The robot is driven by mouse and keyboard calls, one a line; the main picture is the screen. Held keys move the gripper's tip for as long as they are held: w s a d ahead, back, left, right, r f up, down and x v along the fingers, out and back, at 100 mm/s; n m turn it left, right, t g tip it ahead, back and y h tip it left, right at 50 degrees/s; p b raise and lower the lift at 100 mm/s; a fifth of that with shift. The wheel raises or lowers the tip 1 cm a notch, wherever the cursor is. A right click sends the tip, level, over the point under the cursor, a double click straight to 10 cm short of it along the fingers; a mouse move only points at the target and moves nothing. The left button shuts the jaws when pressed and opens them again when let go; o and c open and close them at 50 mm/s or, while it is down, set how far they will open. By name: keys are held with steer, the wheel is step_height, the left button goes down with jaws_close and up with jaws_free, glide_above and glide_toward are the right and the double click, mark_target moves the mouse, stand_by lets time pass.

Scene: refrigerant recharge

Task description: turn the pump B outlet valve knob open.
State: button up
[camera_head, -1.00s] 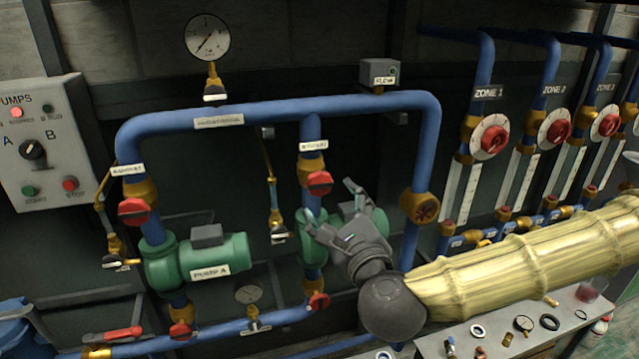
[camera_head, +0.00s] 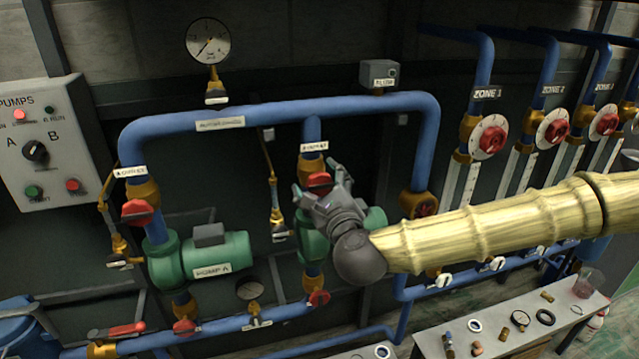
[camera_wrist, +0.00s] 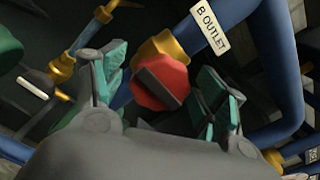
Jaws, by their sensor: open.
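The pump B outlet valve knob (camera_head: 319,183) is red and round with a dark bar across its face. It sits on a brass valve body in the blue pipe below a white "B OUTLET" label (camera_wrist: 210,29). In the wrist view the knob (camera_wrist: 160,82) lies between the two fingers of my gripper (camera_wrist: 165,88). The fingers have teal pads and stand apart, one on each side of the knob. I cannot tell whether either touches it. In the head view my gripper (camera_head: 322,190) reaches up at the knob and partly covers it and the green pump B (camera_head: 312,242).
Pump A (camera_head: 215,259) and its red outlet knob (camera_head: 137,211) stand to the left. A thin brass branch with a small valve (camera_head: 277,215) hangs just left of my gripper. A blue pipe with a red wheel (camera_head: 425,207) is to the right, behind my arm.

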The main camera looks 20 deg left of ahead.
steer(key=shift+c, duration=0.5)
steer(key=c, duration=0.9)
steer(key=shift+c, duration=0.2)
steer(key=n+b, duration=0.1)
steer(key=n, duration=0.3)
steer(key=shift+n, duration=0.3)
steer(key=n+b, duration=0.1)
steer(key=n, duration=0.3)
steer(key=shift+n, duration=0.3)
steer(key=n+b, duration=0.1)
steer(key=n, duration=0.3)
steer(key=shift+n, duration=0.3)
steer(key=shift+n+b, duration=0.4)
steer(key=shift+n, duration=1.7)
